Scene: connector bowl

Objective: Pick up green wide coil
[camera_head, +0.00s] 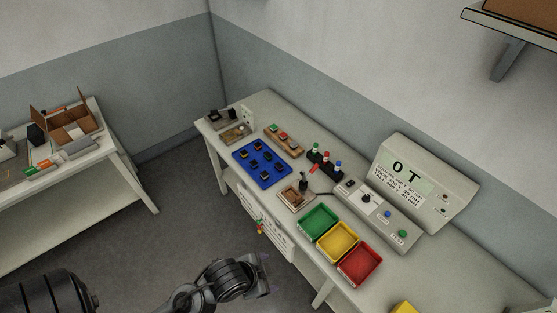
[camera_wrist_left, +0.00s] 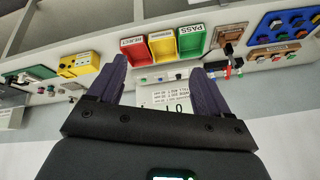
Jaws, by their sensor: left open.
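A small green-topped part (camera_head: 315,147) stands on a black rack with red- and blue-topped ones, in the head view. Another small green part (camera_head: 271,128) sits on a wooden tray beyond the blue mat. Both are too small to tell which is the wide coil. My left gripper (camera_head: 264,274) is in front of the bench, well apart from both. In the left wrist view its two dark fingers (camera_wrist_left: 161,85) are spread wide with nothing held between them. Small green and red parts (camera_wrist_left: 239,62) show beyond the right finger there. My right gripper is not in view.
Green (camera_head: 320,222), yellow (camera_head: 339,240) and red (camera_head: 360,264) bins stand along the bench's front edge. A blue mat (camera_head: 243,152) with dark parts lies at the left. A control box (camera_head: 377,210) and sloped display panel (camera_head: 430,176) stand behind the bins.

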